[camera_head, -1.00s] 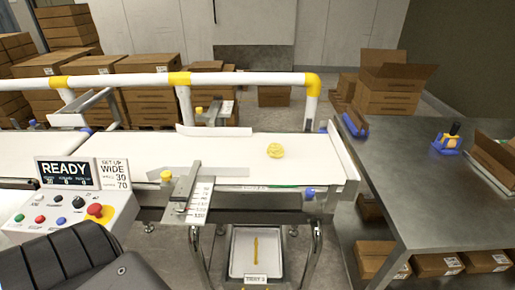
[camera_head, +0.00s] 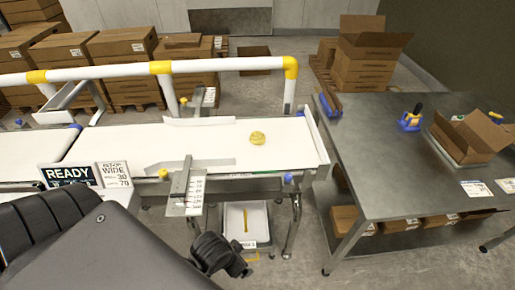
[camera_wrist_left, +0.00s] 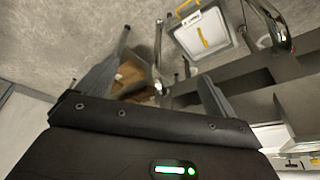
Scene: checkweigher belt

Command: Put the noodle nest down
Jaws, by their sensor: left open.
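The yellow noodle nest (camera_head: 257,138) lies on the white belt (camera_head: 225,140), toward its right end. Nothing holds it. My left gripper (camera_head: 220,256) is in front of the belt frame, below and left of the nest and clear of it. It is open and empty. In the left wrist view its two fingers (camera_wrist_left: 158,88) are spread, with floor and the stand legs beyond them. The nest does not show in that view. My right gripper is in neither view.
A white tray (camera_head: 229,222) with a yellow strip sits below the belt and also shows in the left wrist view (camera_wrist_left: 182,41). A scaled bracket (camera_head: 187,186) stands on the near edge. A steel table (camera_head: 385,160) stands right, carrying an open carton (camera_head: 460,142). A white rail runs behind.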

